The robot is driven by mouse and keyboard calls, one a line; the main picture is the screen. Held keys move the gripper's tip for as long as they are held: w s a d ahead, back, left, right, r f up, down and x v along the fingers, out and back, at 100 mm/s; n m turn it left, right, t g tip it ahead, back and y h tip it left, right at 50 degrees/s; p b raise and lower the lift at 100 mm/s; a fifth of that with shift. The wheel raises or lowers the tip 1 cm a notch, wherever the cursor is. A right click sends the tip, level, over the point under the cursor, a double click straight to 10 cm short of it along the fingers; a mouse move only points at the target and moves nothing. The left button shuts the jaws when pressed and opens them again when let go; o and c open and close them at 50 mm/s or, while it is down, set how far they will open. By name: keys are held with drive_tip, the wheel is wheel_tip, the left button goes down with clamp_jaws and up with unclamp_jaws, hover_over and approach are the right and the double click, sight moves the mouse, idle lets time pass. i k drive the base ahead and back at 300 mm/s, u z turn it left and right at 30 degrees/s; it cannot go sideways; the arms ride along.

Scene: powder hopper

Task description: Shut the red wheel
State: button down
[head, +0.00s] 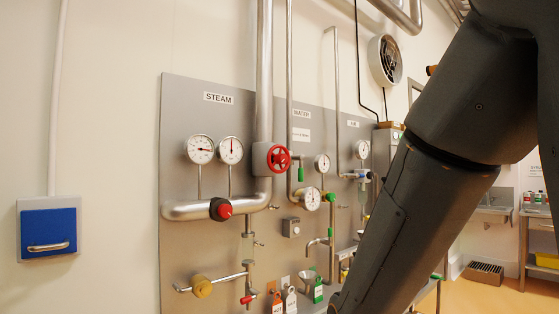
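The red wheel (278,158) is a round handwheel on the thick steel pipe of the panel's steam section, near the middle of the head view. It faces partly to the right. Whether its valve is open or shut cannot be told. My arm comes down from the upper right to the bottom of the picture, to the right of the wheel and apart from it. My gripper is outside the picture.
The grey panel (182,130) carries gauges, pipes and small valves. A red knob (224,211) sits on the lower steam pipe. Tags (291,300) hang at the bottom. A blue wall box (48,232) is at left. Floor shows at right, near a sink (490,212).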

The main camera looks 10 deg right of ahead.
sight(280, 158)
drive_tip(key=u, duration=0.05)
drive_tip(key=k, duration=0.5)
drive_tip(key=z, duration=0.75)
drive_tip(key=i, duration=1.5)
drive_tip(key=u, duration=0.05)
